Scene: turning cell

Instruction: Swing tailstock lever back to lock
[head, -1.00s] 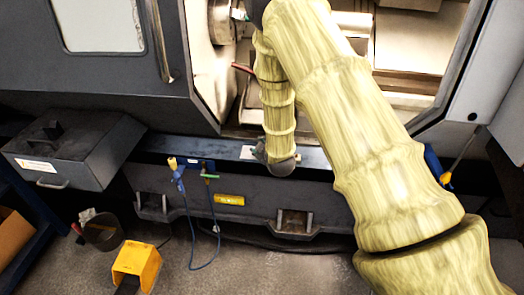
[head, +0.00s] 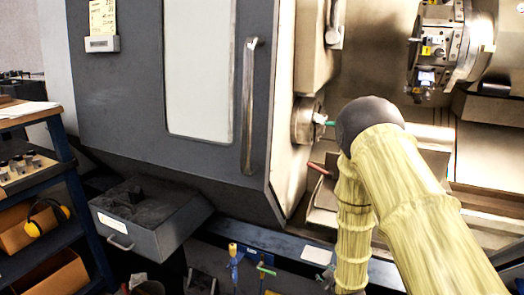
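A thin lever with a red grip (head: 319,168) sticks out inside the lathe opening, just left of my forearm. I cannot tell for sure that it is the tailstock lever. Above it is a round metal part (head: 303,122) with a green-tipped piece (head: 326,122) pointing right. My arm, in a pale yellow cover, comes up from the bottom right to a dark joint, then drops down in front of the opening.
The grey machine door (head: 200,90) with its long handle (head: 249,105) stands left of the opening. A tool turret (head: 445,50) is at upper right. A grey drawer box (head: 150,222) juts out at lower left, near a blue shelf rack (head: 85,200) holding yellow ear muffs (head: 48,217).

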